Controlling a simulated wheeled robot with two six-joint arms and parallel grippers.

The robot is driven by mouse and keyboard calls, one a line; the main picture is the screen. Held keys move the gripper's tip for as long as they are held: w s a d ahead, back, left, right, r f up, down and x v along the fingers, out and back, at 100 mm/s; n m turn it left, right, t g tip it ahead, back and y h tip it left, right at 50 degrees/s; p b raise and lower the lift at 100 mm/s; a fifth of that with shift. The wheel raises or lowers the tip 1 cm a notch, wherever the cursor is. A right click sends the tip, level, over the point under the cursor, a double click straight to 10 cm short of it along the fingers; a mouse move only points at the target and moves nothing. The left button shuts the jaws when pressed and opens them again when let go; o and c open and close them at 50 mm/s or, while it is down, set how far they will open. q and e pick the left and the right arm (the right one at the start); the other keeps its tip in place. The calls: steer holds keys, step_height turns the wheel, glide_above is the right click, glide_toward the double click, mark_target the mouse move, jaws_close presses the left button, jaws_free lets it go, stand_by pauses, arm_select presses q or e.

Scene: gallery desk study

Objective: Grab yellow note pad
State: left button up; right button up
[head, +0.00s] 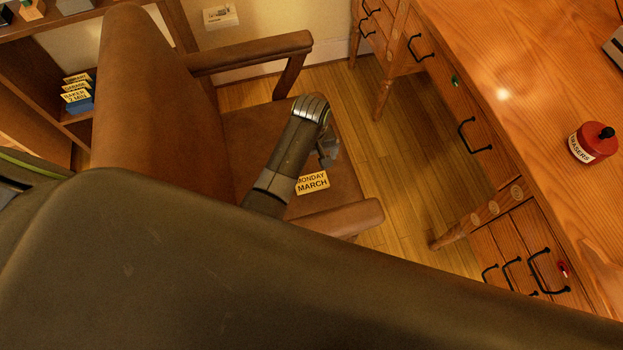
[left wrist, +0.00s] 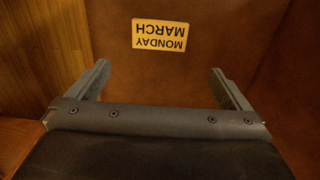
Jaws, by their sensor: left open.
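A yellow note pad (head: 313,183) marked "MONDAY MARCH" lies on the brown leather seat of a chair. In the left wrist view the pad (left wrist: 159,36) shows upside down, beyond the fingertips and roughly centred between them. My left gripper (head: 328,152) is above the seat, close to the pad in the head view. In the left wrist view its two fingers (left wrist: 158,80) are spread wide with nothing between them. My right gripper is not in view.
A wooden desk (head: 520,110) with drawers stands at the right, bearing a red eraser pot (head: 594,143). A shelf at the left holds a stack of labelled pads (head: 76,93).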

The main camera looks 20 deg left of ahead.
arm_select(q)
step_height(320, 180, down, 4)
steer(key=b, duration=0.2)
glide_above(311, 182)
step_height(311, 182, down, 4)
steer(key=shift+f, duration=0.55)
step_height(311, 182, down, 4)
steer(key=shift+f+b, duration=0.1)
steer(key=shift+b, duration=0.55)
steer(key=shift+f, duration=0.4)
steer(key=shift+c, duration=0.8)
steer(key=c, duration=0.5)
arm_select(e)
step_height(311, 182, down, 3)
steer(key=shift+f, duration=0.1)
